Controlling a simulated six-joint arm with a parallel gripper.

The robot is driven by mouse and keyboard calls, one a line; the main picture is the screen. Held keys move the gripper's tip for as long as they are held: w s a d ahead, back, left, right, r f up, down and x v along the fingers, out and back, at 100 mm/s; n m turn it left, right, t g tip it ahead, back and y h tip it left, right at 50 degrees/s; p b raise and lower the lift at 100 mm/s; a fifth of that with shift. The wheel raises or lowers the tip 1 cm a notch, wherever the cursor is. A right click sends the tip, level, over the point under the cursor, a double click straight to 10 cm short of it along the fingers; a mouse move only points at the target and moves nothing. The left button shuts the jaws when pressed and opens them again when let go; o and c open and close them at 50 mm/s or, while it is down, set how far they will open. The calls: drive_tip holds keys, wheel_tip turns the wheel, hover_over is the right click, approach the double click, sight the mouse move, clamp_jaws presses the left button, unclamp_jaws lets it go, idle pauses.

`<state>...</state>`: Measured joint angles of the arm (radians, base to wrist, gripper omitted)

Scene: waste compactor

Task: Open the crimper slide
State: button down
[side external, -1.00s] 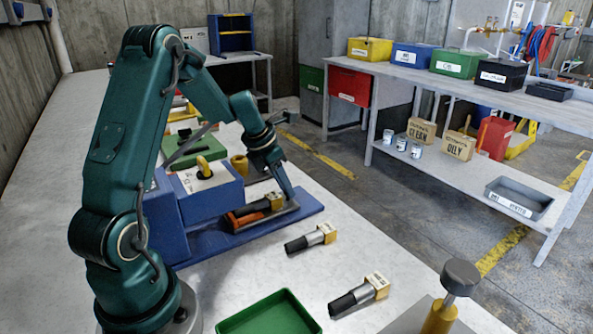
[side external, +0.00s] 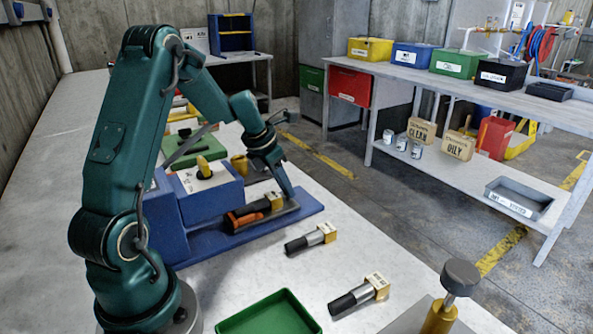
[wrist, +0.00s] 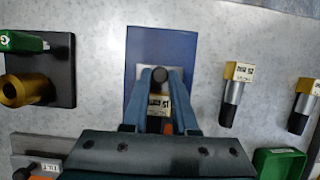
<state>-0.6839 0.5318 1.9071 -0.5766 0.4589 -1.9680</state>
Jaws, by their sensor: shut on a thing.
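The blue crimper (side external: 210,192) stands on a blue base plate (side external: 308,212) on the bench, with a yellow part on its pale top. Its slide area holds an orange and black piece with a yellow-ended block (side external: 272,201). My gripper (side external: 290,192) reaches down at the outer end of this slide area. In the wrist view, my gripper's fingers (wrist: 160,76) close on a dark round knob (wrist: 160,74) over the base plate. The labelled yellow block (wrist: 158,104) shows between the fingers. My gripper hides much of the crimper body in that view.
Two black-and-yellow cartridges (side external: 312,238) (side external: 360,295) lie on the bench to the right of the base plate. A green tray (side external: 268,318) and a post with a dark round top (side external: 460,277) stand nearer the camera.

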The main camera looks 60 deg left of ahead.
drive_tip(key=shift+w+r, duration=0.1)
drive_tip(key=shift+w, duration=2.05)
drive_tip(key=c, duration=0.7)
unclamp_jaws()
drive_tip(key=shift+s, duration=0.1)
drive_tip(key=v, duration=0.3)
drive_tip(key=shift+s+r, duration=0.1)
drive_tip(key=shift+r, duration=0.25)
drive_tip(key=shift+s+r, duration=0.3)
drive_tip(key=shift+r, duration=0.25)
